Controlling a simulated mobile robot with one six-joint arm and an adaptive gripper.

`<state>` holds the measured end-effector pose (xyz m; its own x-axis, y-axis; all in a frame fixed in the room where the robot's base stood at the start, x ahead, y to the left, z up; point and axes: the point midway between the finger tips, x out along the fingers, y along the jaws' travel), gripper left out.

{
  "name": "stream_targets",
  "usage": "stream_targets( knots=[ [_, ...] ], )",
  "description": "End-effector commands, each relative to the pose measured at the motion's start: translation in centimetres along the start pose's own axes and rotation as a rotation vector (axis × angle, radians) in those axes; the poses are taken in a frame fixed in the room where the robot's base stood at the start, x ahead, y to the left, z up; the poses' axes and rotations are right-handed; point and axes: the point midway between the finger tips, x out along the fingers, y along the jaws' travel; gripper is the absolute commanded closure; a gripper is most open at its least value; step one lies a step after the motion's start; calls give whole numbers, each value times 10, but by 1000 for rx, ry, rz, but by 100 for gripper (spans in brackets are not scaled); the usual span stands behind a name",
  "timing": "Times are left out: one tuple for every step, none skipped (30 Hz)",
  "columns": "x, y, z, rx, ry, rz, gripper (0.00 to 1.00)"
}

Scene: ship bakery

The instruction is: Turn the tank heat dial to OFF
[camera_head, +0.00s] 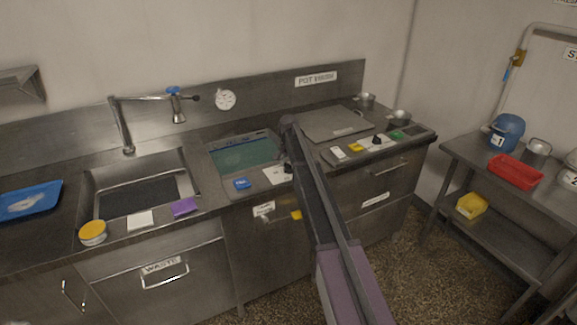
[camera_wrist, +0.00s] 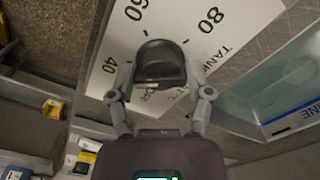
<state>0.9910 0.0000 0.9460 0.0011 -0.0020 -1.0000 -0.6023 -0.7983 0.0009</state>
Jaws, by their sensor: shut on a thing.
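The tank heat dial is a black knob (camera_wrist: 160,62) on a white plate (camera_wrist: 205,40) marked 40, 60, 80 and TANK. My gripper (camera_wrist: 160,88) is shut on the knob, with one finger on each side of it in the wrist view. In the head view the dial plate (camera_head: 277,175) lies on the counter right of a blue tag, in front of the tank of greenish water (camera_head: 245,153). My arm hides part of that area.
A sink (camera_head: 140,195) with a tap is to the left. A flat lid (camera_head: 335,124) and a second control panel (camera_head: 362,147) with another black knob are to the right. A side table (camera_head: 520,190) holds a red tray (camera_head: 515,172).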

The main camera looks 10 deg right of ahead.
Motion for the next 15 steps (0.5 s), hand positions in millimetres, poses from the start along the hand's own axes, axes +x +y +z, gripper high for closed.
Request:
stream_targets(
  knots=[
    [0, 0, 1, -2, -3, -1, 82],
    [0, 0, 1, -3, -3, -1, 82],
    [0, 0, 1, -5, -3, -1, 82],
    [0, 1, 1, -8, -3, -1, 82],
    [0, 1, 1, -11, -3, -1, 82],
    [0, 1, 1, -17, -3, -1, 82],
    [0, 1, 1, -23, -3, -1, 82],
    [0, 1, 1, -30, -4, -1, 82],
    [0, 1, 1, -41, -4, -1, 82],
    [0, 1, 1, -50, -4, -1, 82],
    [0, 1, 1, -62, -4, -1, 82],
    [0, 2, 0, -78, -4, -1, 82],
    [0, 2, 0, -93, -4, -1, 82],
    [0, 2, 0, -108, -4, -1, 82],
    [0, 2, 0, -131, -4, -1, 82]
  ],
)
